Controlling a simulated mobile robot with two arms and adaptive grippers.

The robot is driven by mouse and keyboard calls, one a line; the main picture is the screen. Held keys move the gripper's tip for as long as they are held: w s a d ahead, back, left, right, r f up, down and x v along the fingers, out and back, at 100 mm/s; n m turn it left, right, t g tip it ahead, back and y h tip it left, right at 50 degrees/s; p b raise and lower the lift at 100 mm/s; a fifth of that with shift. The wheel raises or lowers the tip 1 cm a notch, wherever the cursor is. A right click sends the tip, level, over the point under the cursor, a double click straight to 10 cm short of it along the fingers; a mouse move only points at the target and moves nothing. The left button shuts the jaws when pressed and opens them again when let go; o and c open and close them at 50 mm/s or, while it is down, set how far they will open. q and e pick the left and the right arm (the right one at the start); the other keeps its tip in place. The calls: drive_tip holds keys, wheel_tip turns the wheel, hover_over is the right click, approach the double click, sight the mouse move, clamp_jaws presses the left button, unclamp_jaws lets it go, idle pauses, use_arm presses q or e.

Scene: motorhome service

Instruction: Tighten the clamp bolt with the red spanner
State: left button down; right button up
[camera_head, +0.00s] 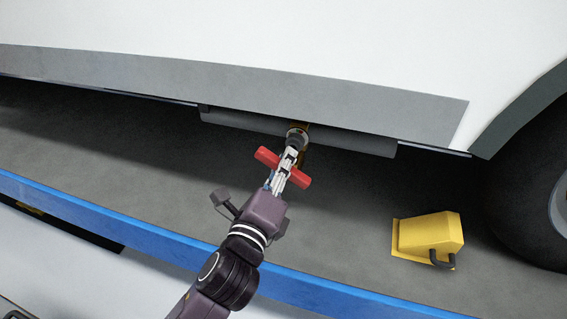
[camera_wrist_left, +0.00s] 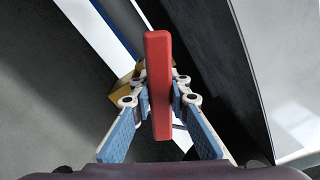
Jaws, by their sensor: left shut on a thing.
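The red spanner (camera_head: 298,179) shows as a red bar crossing my left gripper (camera_head: 287,164), whose fingers are shut on it. In the left wrist view the red bar (camera_wrist_left: 158,60) stands upright in the picture between the two fingers of the left gripper (camera_wrist_left: 160,92). Just beyond the fingers in the head view is a dark round end by a brass-coloured clamp (camera_head: 306,128) on the grey pipe. The spanner's far end and the clamp bolt are hard to make out, so I cannot tell whether they touch. My right gripper is in neither view.
The grey pipe (camera_head: 360,142) runs under the white vehicle's grey sill (camera_head: 400,108). A yellow wheel chock (camera_head: 428,238) stands at right near the tyre (camera_head: 525,190). A blue edge (camera_head: 130,222) bounds the grey platform, which is clear at left.

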use_arm(q)
drive_tip(key=shift+w+d+r, duration=0.1)
drive_tip(key=shift+w, duration=0.25)
drive_tip(key=shift+r+m+p, duration=0.15)
drive_tip(key=shift+m+p, duration=0.35)
drive_tip(key=shift+p, duration=0.15)
drive_tip(key=shift+m+p, duration=0.6)
drive_tip(key=shift+m, duration=0.3)
drive_tip(key=shift+m+p, duration=0.7)
drive_tip(key=shift+p, duration=0.3)
drive_tip(key=shift+m+p, duration=0.3)
drive_tip(key=shift+m, duration=0.1)
